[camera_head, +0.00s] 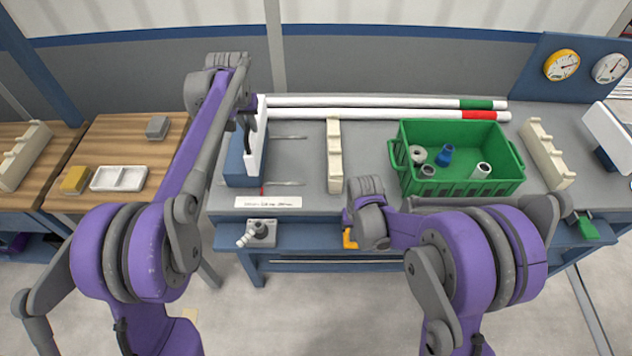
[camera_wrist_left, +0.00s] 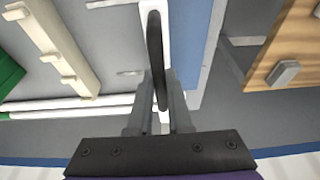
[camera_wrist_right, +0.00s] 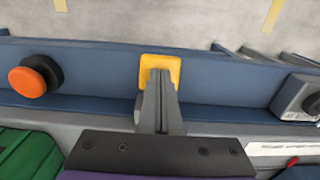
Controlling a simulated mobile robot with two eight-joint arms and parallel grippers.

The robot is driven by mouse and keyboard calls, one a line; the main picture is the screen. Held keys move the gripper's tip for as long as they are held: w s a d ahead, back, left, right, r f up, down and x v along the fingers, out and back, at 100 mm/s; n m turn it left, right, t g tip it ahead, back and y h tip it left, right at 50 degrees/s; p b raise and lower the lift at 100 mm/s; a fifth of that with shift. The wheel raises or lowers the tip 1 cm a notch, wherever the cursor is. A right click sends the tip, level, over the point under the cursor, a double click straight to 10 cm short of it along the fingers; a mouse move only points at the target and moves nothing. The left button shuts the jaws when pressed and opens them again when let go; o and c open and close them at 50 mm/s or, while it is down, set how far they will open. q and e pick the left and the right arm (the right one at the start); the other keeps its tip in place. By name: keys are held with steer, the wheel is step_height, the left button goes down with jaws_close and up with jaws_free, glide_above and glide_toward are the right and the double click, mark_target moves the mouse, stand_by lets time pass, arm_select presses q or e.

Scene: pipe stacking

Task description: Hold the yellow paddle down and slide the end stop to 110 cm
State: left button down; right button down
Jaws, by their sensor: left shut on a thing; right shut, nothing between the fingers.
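The end stop is a blue block (camera_head: 236,165) with a white upright plate (camera_head: 260,140) and a black loop handle, at the left of the grey bench. My left gripper (camera_head: 248,122) is shut on this black handle (camera_wrist_left: 155,45), seen closely in the left wrist view. The yellow paddle (camera_wrist_right: 150,62) sits on the blue front rail; part of it shows in the head view (camera_head: 349,240). My right gripper (camera_wrist_right: 161,75) is shut and empty, its fingertips over the paddle; they appear to touch it, but how far it is pressed I cannot tell.
A white scale strip (camera_head: 285,202) lies by a red pointer at the bench's front edge; its numbers are unreadable. Two white pipes (camera_head: 370,113) lie along the back. Cream racks (camera_head: 334,160) and a green crate (camera_head: 410,180) stand right. An orange knob (camera_wrist_right: 27,80) is on the rail.

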steer(key=shift+f, duration=0.1)
steer(key=shift+r, duration=2.05)
arm_select(q)
steer(key=shift+a, duration=1.25)
steer(key=c, duration=0.6)
jaws_free()
steer(key=shift+w, duration=0.1)
steer(key=shift+o, duration=0.2)
steer(key=v, duration=0.7)
